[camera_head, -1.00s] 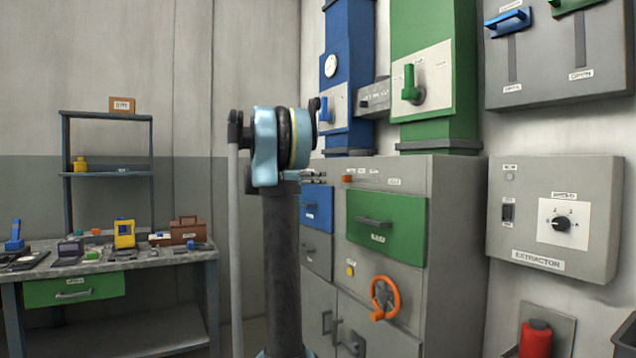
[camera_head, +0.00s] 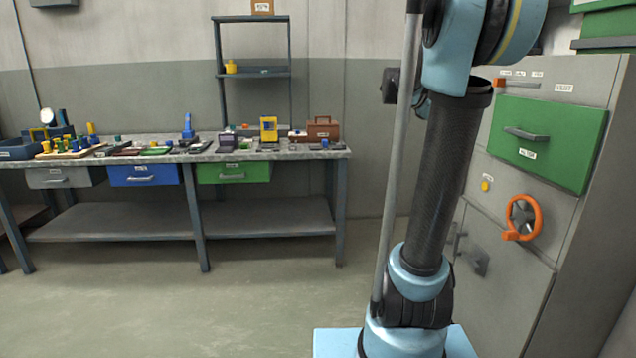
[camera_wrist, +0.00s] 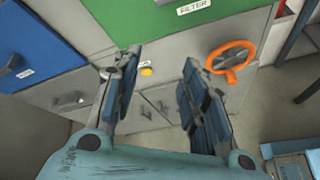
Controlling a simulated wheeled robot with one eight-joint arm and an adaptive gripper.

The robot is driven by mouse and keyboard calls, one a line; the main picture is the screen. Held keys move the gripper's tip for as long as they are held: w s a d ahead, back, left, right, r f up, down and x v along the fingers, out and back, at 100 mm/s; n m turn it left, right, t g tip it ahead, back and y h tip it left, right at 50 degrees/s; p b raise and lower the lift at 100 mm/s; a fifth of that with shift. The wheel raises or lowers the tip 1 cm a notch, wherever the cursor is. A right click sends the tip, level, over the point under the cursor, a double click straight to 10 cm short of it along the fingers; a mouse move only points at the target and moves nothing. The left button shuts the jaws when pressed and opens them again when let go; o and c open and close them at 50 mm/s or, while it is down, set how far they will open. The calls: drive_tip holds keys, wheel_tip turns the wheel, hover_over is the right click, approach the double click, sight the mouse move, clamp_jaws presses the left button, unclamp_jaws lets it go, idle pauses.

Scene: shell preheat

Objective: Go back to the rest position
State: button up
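My gripper (camera_wrist: 157,100) shows in the wrist view with its two dark-padded fingers spread apart and nothing between them. It hangs in front of the grey cabinet with the green drawer (camera_wrist: 165,20), the orange handwheel (camera_wrist: 229,60) and a yellow button (camera_wrist: 146,71). In the head view my arm rises at the right of centre, and the gripper itself is out of that picture.
A long workbench (camera_head: 180,150) with several tools stands along the back wall at left, with blue and green drawers. The floor (camera_head: 240,305) before the bench is clear. A blue drawer (camera_wrist: 35,55) shows in the wrist view.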

drive_tip(key=s+a+f+m+y, duration=0.6)
drive_tip(key=s+a+f, duration=0.6)
drive_tip(key=f, duration=0.4)
drive_tip(key=s+a+f+m+y, duration=0.6)
drive_tip(key=s+a+f, duration=0.7)
drive_tip(key=s+f, duration=0.2)
drive_tip(key=shift+s+a+f+m, duration=0.25)
drive_tip(key=shift+f+m, duration=0.05)
drive_tip(key=shift+f, duration=0.35)
drive_tip(key=shift+w+f, duration=0.2)
drive_tip(key=shift+w, duration=0.25)
drive_tip(key=shift+c, duration=0.8)
